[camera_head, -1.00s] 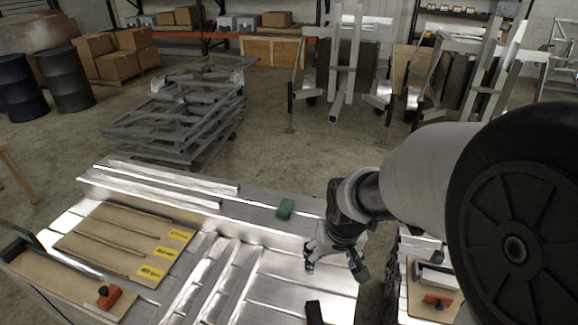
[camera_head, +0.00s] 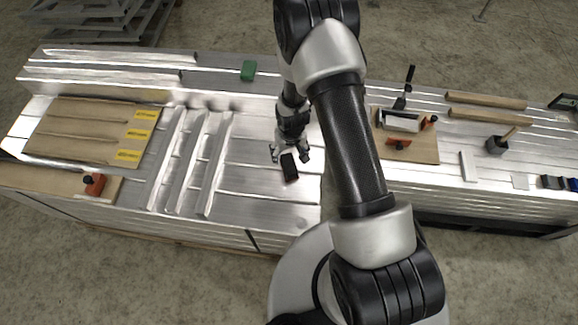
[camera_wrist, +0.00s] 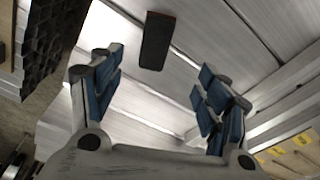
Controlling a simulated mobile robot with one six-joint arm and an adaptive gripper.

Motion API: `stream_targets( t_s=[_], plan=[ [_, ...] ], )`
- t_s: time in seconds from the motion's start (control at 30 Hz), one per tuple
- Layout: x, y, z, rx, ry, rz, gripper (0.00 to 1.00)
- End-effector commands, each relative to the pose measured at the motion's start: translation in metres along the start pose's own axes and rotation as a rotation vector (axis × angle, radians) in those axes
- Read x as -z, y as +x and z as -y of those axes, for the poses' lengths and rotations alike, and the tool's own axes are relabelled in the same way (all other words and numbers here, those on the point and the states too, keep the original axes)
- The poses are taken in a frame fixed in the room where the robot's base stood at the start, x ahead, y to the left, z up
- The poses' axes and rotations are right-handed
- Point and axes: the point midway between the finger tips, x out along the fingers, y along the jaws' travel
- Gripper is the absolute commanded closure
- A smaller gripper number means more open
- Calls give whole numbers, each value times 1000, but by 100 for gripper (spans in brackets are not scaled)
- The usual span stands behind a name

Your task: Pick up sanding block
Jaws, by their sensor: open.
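A small dark block (camera_head: 289,167), which looks like the sanding block, lies on the bare metal bench top (camera_head: 262,180). In the wrist view the dark block (camera_wrist: 157,40) lies flat beyond the fingertips, roughly centred between them, with a reddish-brown end. My gripper (camera_head: 290,155) is open and points down close to the block. In the wrist view the blue-padded fingers of my gripper (camera_wrist: 155,88) are spread wide with nothing between them. I cannot tell the exact height of the fingertips above the bench.
Raised metal strips (camera_head: 190,162) stand left of the block. A cardboard-coloured board with yellow labels (camera_head: 95,130) lies further left. A green block (camera_head: 248,71) sits behind. A board with a clamp (camera_head: 407,140) and wooden bars (camera_head: 487,100) lie right of my arm.

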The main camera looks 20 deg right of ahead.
Motion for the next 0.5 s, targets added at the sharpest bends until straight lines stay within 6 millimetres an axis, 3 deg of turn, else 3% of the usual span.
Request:
stream_targets(
  t_s=[0.03,0.3,0.5],
  plan=[
    [-2,16,0,0,0,4,31],
    [-1,71,-1,0,1,2,31],
    [0,87,-1,0,1,1,31]
  ],
)
